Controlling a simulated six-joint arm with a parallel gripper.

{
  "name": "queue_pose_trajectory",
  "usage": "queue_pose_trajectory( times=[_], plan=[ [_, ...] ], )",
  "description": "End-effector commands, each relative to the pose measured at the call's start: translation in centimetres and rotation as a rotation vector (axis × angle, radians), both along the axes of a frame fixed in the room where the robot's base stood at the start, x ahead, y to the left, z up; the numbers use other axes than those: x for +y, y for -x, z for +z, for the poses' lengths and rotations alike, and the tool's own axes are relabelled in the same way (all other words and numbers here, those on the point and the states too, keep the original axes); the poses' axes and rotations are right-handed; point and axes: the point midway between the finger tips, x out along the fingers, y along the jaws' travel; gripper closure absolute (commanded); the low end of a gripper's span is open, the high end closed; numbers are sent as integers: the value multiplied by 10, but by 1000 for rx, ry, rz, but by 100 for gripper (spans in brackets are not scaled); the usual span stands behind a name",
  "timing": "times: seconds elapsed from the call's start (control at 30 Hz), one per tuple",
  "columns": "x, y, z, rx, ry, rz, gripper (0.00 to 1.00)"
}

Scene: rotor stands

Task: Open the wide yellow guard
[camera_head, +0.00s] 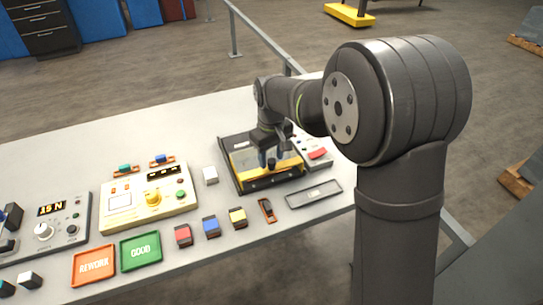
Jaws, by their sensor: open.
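The wide yellow guard (287,170) lies across the dark rotor stand (239,183) at the right part of the table, seeming to lie flat. A dark knob or post (271,163) shows at the guard's middle. My gripper (272,158) is open and points down right over the guard, with its fingers close to the dark knob. I cannot tell whether the fingers touch it. My wrist hides the back part of the stand.
A cream panel (130,218) with a yellow knob stands left of the stand. A grey meter (43,232) is farther left. Red, blue and yellow blocks (211,227), a REWORK tray (93,265), a GOOD tray (140,251) and a grey plate (314,194) lie along the front.

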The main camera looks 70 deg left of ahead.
Motion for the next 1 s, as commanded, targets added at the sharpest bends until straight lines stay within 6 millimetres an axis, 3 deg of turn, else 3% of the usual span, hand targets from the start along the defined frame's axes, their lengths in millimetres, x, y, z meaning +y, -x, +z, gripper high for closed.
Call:
queue_pose_trajectory(
  times=[0.3,0.53,0.77,1.0],
  plan=[
    [0,0,-4,0,0,0,55],
    [0,0,-3,0,0,0,99],
    [3,0,-3,0,0,0,100],
    [41,0,-4,0,0,0,100]
  ],
)
